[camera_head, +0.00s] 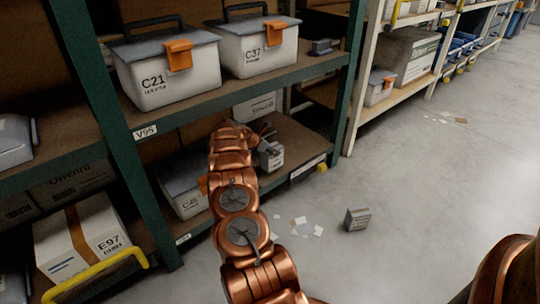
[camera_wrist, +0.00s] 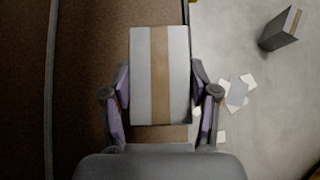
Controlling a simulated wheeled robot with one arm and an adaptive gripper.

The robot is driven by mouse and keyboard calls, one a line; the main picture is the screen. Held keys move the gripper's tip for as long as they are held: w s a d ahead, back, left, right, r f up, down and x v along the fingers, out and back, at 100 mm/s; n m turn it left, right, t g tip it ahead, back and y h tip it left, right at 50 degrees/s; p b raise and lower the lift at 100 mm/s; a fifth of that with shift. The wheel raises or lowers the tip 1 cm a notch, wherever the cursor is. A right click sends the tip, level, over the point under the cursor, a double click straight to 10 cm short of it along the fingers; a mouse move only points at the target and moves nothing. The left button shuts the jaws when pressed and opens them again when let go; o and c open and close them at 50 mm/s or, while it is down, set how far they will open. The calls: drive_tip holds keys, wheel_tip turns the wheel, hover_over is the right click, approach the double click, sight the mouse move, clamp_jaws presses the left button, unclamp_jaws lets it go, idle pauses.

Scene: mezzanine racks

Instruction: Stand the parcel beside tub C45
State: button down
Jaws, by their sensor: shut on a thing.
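Tub C45 (camera_head: 181,190), a pale tub with a grey lid and an orange latch, sits on the lower shelf (camera_head: 298,137), partly hidden behind my arm. The parcel, a small pale box (camera_head: 271,156), is to the right of the tub, over the same shelf near its front edge. My gripper (camera_head: 262,138) is shut on it. In the wrist view the parcel (camera_wrist: 142,78) shows a brown tape strip between the two fingers of my gripper (camera_wrist: 160,72). I cannot tell whether its underside touches the shelf.
Tubs C21 (camera_head: 168,72) and C37 (camera_head: 259,46) stand on the shelf above. A green upright (camera_head: 353,80) bounds the bay on the right. A grey box (camera_head: 357,219) and paper scraps (camera_head: 300,227) lie on the floor. Box E97 (camera_head: 80,241) is at lower left.

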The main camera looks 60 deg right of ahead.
drive_tip(key=shift+w+d+b, duration=0.3)
drive_tip(key=shift+w+d, duration=0.15)
drive_tip(key=shift+d, duration=0.2)
drive_tip(key=shift+w, duration=0.15)
drive_tip(key=shift+d+f, duration=0.1)
drive_tip(key=shift+f, duration=0.05)
wheel_tip(320, 180, down, 4)
drive_tip(key=shift+r+b, duration=0.2)
drive_tip(key=shift+b, duration=0.95)
drive_tip(key=shift+w+r, duration=0.1)
drive_tip(key=shift+c, duration=1.4)
unclamp_jaws()
